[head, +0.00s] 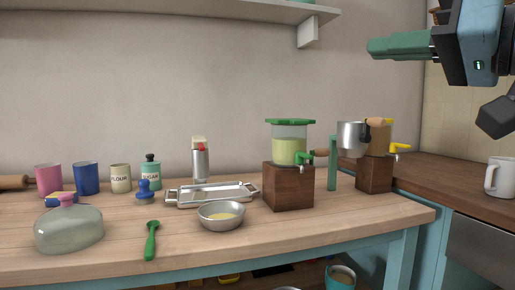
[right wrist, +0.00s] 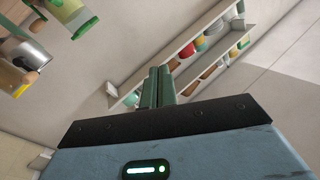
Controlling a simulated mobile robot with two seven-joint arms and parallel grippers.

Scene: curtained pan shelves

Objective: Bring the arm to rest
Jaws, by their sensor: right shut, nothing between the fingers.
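My right gripper (head: 385,47) is high at the upper right of the head view, with green fingers pointing left. It is shut and empty, in the air well above the counter and touching nothing. In the right wrist view its two green fingers (right wrist: 159,88) lie together. My left gripper is not in view.
The wooden table (head: 330,222) holds a glass drink dispenser (head: 290,145) on a wooden block, a metal bowl (head: 221,215), a tray (head: 212,193), a glass dome (head: 69,230) and a green spoon (head: 151,240). A white mug (head: 499,177) stands at right. A wall shelf (head: 250,12) is above.

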